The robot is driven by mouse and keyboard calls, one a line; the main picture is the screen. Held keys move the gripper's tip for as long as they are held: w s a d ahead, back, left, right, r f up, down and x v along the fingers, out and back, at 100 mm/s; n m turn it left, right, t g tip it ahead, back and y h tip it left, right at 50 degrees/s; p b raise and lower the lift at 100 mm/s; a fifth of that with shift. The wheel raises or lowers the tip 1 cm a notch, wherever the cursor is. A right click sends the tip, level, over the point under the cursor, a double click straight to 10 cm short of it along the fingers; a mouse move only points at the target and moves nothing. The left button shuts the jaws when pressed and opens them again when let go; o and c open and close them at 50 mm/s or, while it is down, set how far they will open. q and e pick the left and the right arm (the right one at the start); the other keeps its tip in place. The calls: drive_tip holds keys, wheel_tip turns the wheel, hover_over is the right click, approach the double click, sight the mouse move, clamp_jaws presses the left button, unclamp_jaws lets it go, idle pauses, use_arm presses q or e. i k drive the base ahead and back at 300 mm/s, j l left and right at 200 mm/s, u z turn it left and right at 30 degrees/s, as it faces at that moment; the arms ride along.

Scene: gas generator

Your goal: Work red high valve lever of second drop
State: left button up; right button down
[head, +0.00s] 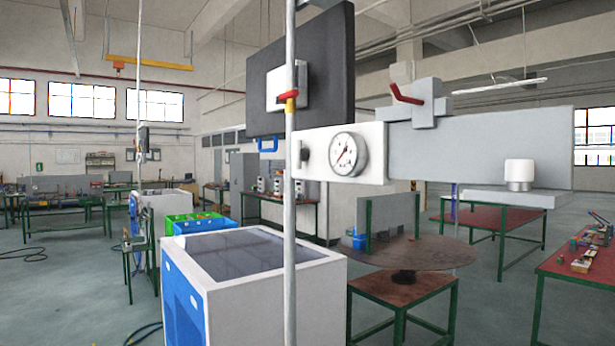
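A pale vertical drop pipe (290,200) runs down the middle of the view, close to me. High on it sits a small valve with a red lever (290,94) and a yellow part (291,104) just below. A second red lever (405,95) sits tilted on a grey block on top of a grey horizontal panel (480,143), right of a round pressure gauge (343,154). Another thin drop (140,70) hangs farther back at the left; its fittings are too small to tell. I cannot tell which drop is the second. Neither of my grippers shows.
A white and blue cabinet (310,290) with a dark top stands below the near pipe. A dark screen (325,70) is behind the pipe. A round brown table (430,258) and a red-topped bench (590,262) stand at right. Open grey floor (65,300) lies at left.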

sight(285, 97)
drive_tip(key=j+z, duration=0.15)
drive_tip(key=z, duration=0.35)
drive_tip(key=j+z, duration=0.25)
drive_tip(key=z, duration=0.2)
drive_tip(key=j+z, duration=0.2)
drive_tip(key=z, duration=0.3)
drive_tip(key=j+z, duration=0.2)
drive_tip(key=j, duration=0.15)
drive_tip(key=k+j+z, duration=0.15)
drive_tip(key=j, duration=0.15)
drive_tip(key=j+z, duration=0.2)
drive_tip(key=j, duration=0.15)
drive_tip(key=k, duration=0.05)
